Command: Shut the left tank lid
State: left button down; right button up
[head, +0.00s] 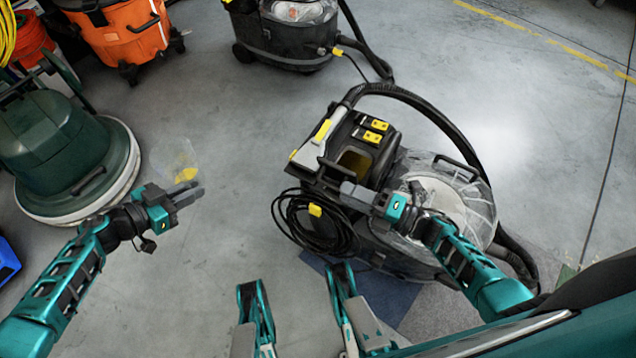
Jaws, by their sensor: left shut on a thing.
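My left gripper (187,190) is shut on a clear cup with yellow in it (182,165), held over bare floor left of the cleaning machine. The machine (405,265) stands right of centre. Its left tank (355,163) is open at the top, with a yellowish inside. I cannot tell for certain which part is this tank's lid. A clear round dome (480,205) covers the machine's right side, partly behind my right arm. My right gripper (350,190) is at the front edge of the left tank, by a dark bar. Whether it touches or grips anything is unclear.
A black hose (425,103) arches behind the machine, and a coiled black cable (300,222) hangs at its left. A green floor scrubber (65,150) stands at the left. An orange vacuum (130,35) and a dark machine (285,35) stand behind. Floor between is clear.

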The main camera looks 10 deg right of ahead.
aim_at(330, 184)
jog(key=x, duration=0.5)
jog(key=shift+w+a+b, duration=0.2)
jog(key=shift+w+b, duration=0.05)
jog(key=shift+b, duration=0.05)
jog(key=shift+c, duration=0.4)
jog(key=c, duration=0.6)
grip_shut()
jog(key=shift+f, duration=0.1)
